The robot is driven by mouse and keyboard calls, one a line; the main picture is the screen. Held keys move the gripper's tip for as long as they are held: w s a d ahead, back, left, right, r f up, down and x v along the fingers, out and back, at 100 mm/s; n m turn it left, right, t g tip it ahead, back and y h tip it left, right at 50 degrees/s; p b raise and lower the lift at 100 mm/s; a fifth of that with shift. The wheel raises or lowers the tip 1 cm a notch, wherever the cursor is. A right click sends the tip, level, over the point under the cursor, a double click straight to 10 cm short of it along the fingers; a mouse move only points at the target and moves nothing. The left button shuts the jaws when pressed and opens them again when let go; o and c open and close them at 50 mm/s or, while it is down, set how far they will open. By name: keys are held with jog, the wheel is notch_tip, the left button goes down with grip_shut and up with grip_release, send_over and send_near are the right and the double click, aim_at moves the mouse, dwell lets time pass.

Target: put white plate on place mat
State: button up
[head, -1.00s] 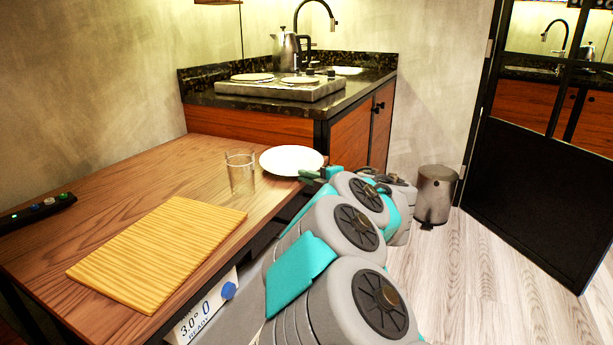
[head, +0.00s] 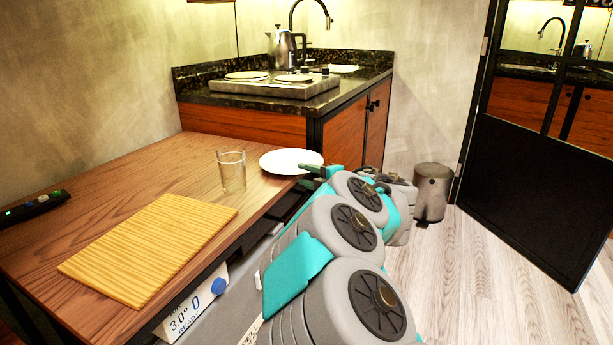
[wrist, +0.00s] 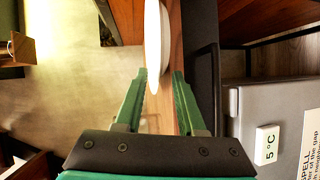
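The white plate (head: 287,161) is at the far right end of the wooden table in the head view, near its edge. In the wrist view the plate (wrist: 152,40) shows edge-on, its rim between my green fingers. My gripper (wrist: 160,74) is at the rim nearest me. I cannot tell whether the plate touches the table. The place mat (head: 150,248), a yellow striped rectangle, lies flat and bare on the near part of the table.
A clear glass (head: 231,172) stands on the table (head: 120,185), just left of the plate and beyond the mat. A black control strip (head: 35,206) lies at the left edge. A counter (head: 250,120) with a hob adjoins the far end. A bin (head: 432,192) stands on the floor.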

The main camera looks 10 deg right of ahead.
jog(key=shift+s+d, duration=0.1)
jog(key=v, duration=0.7)
jog(key=shift+s, duration=0.25)
jog(key=shift+d, duration=0.1)
jog(key=shift+r, duration=0.1)
